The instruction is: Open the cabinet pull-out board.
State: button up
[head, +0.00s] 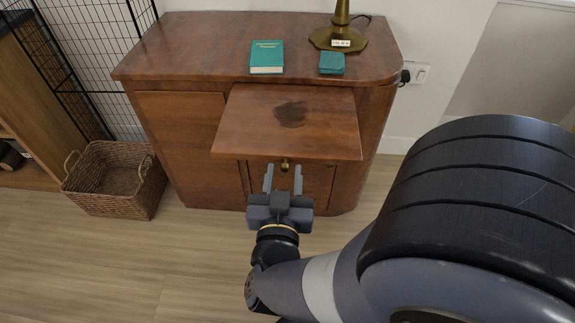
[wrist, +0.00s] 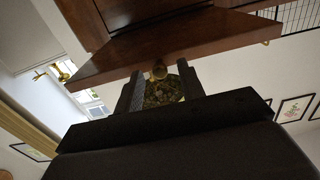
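The wooden pull-out board (head: 245,125) sticks out well from the cabinet (head: 185,160), just under its top, with a dark stain on its surface. In the wrist view the board (wrist: 215,35) slants across the upper part. A small brass knob (head: 285,166) shows at the middle of its front edge. My gripper (head: 283,175) is in front of the board, with its fingers apart on either side of the knob. In the wrist view the knob (wrist: 159,70) appears between the open fingers (wrist: 159,82), with gaps at both sides.
A teal book (head: 267,57), a small teal box (head: 332,63) and a brass lamp base (head: 338,38) stand on the cabinet top. A wicker basket (head: 115,180) and a black wire rack (head: 95,50) are at the left. The floor in front is clear.

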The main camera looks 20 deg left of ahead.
jog(key=p+v, duration=0.2)
jog(key=v, duration=0.8)
jog(key=shift+s, duration=0.35)
jog(key=shift+w+d, duration=0.1)
dwell(0.5)
jog(key=shift+b+x, duration=1)
jog(key=shift+x, duration=4.35)
